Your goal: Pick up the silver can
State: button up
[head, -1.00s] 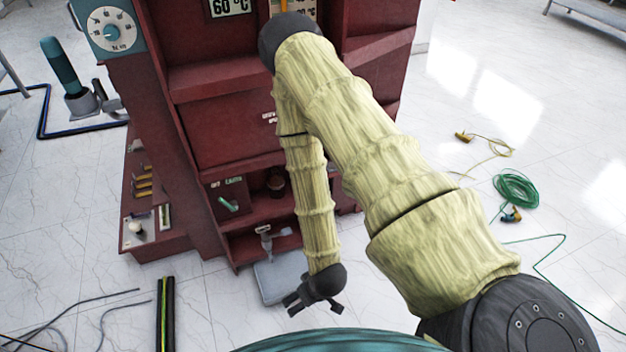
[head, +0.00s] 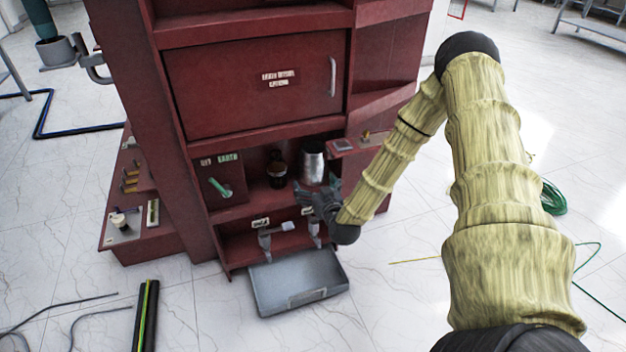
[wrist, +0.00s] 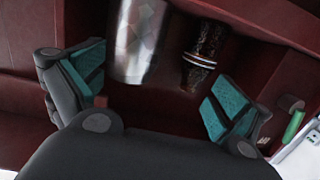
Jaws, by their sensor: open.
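The silver can (head: 312,160) stands upright on a shelf in the red cabinet (head: 180,90), right of a dark brown jar-like object (head: 277,168). My gripper (head: 323,196) is in front of the shelf, just below and in front of the can. In the wrist view the silver can (wrist: 138,40) shows beyond the fingers, nearer the left finger, with the dark jar (wrist: 203,52) to its right. My gripper (wrist: 150,92) is open, with a wide gap between its teal-padded fingers. Nothing is held. Whether the fingers overlap the can in depth is unclear.
A panel with a green handle (head: 224,189) is left of the jar. Below are taps (head: 270,238) over a grey tray (head: 262,285). A small ledge (head: 352,144) is to the can's right. Cables lie on the floor.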

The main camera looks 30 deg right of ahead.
aim_at(317, 165)
jog(key=shift+m+t+h, duration=0.3)
jog(key=shift+t+h, duration=0.3)
jog(key=shift+h, duration=0.2)
jog(key=d, duration=0.1)
jog(key=d+b, duration=0.1)
jog(key=w+d, duration=0.1)
jog(key=d, duration=0.1)
jog(key=shift+r, duration=0.35)
jog(key=shift+w+d+b, duration=0.2)
jog(key=shift+w+b, duration=0.15)
jog(key=b+x, duration=0.1)
jog(key=x, duration=0.3)
jog(key=shift+w, duration=0.1)
jog(key=shift+r+b+x, duration=0.15)
jog(key=shift+b+x, duration=0.4)
jog(key=shift+x, duration=0.9)
jog(key=shift+r+b+x, duration=0.15)
jog(key=shift+b+x, duration=0.35)
jog(key=shift+x, duration=0.95)
jog(key=shift+c, duration=0.2)
jog(key=c, duration=1)
